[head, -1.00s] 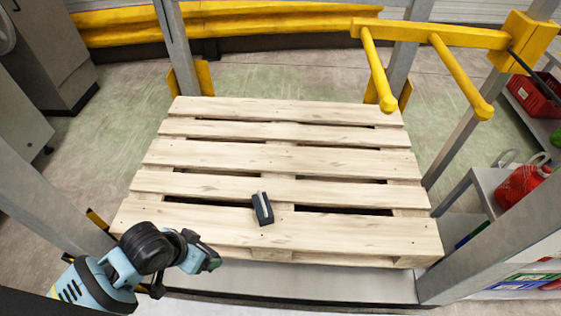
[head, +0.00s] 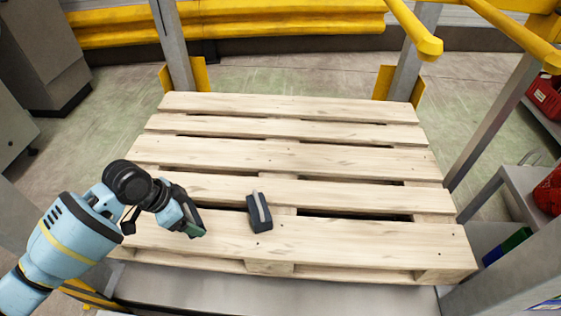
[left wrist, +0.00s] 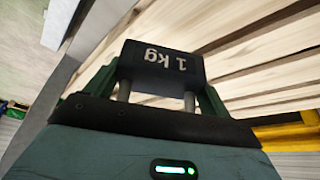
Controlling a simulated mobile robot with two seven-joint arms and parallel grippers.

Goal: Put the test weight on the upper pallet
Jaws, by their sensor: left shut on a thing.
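My left gripper (head: 190,228) is over the front left part of the wooden pallet (head: 290,158), in the head view. In the left wrist view the gripper (left wrist: 155,92) is shut on a dark block marked "1 kg", the test weight (left wrist: 160,66), between its green fingers. In the head view the held weight is mostly hidden by the gripper. A separate dark block with a pale bar on top (head: 260,212) rests on the pallet's front slats, to the right of the gripper and apart from it. My right gripper is not in view.
Grey posts (head: 175,45) stand at the pallet's corners. Yellow bars (head: 415,30) stick out above the back right. A shelf with red items (head: 548,190) stands at the right. The pallet's middle and back slats are bare, with gaps between slats.

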